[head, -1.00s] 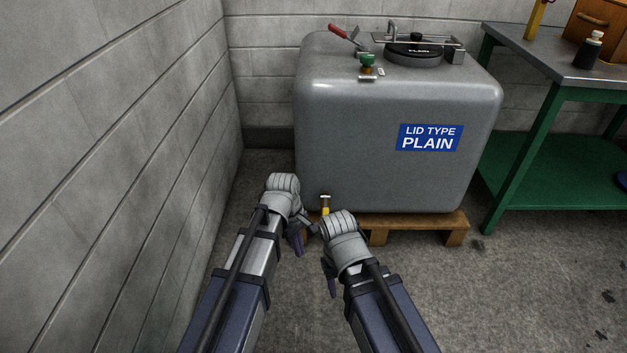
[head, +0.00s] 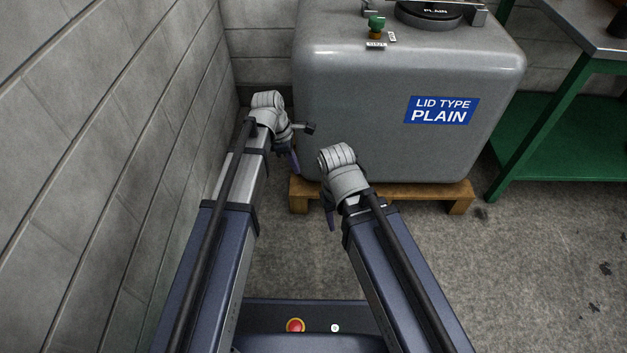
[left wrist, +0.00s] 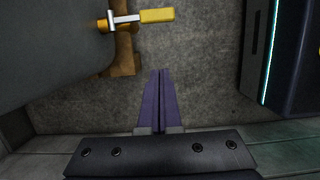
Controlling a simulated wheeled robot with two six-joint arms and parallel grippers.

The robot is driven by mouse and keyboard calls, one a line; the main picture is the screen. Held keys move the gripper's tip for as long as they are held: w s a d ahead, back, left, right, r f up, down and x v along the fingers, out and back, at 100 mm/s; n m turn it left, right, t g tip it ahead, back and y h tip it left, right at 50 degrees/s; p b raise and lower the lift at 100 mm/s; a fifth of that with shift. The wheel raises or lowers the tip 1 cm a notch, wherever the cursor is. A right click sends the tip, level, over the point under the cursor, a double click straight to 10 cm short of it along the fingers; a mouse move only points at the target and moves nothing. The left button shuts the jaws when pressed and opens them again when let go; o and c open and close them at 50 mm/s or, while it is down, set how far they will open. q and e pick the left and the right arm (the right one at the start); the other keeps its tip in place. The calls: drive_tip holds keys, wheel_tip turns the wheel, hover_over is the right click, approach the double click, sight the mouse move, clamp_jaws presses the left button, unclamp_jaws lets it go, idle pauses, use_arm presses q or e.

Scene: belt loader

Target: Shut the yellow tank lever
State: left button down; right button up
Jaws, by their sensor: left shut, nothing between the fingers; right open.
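The grey tank (head: 340,80) with the "LID TYPE PLAIN" label stands on a wooden pallet (head: 408,196). The yellow lever (left wrist: 157,15) shows at the top of the left wrist view, sticking out from a small metal valve (left wrist: 122,18) at the tank's side, away from the tank wall. In the head view the lever is hidden behind my right gripper or arm. My left gripper (head: 296,164) is in front of the tank's left side; its fingers (left wrist: 160,73) are shut, empty and apart from the lever. My right gripper (head: 332,212) is open, in front of the tank.
A concrete-block wall (head: 120,120) runs close along my left arm. A green-legged bench (head: 560,130) stands right of the tank. A green-topped fitting (head: 376,26) and a black lid (head: 430,14) are on the tank's top.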

use_arm(q)
drive_tip(key=d+f+b, duration=0.6)
drive_tip(key=f+b, duration=0.3)
drive_tip(key=shift+d+f, duration=0.25)
drive_tip(key=shift+f, duration=0.05)
idle(0.5)
drive_tip(key=shift+s+d+n, duration=0.15)
drive_tip(key=shift+d+n, duration=0.1)
drive_tip(key=shift+n, duration=0.05)
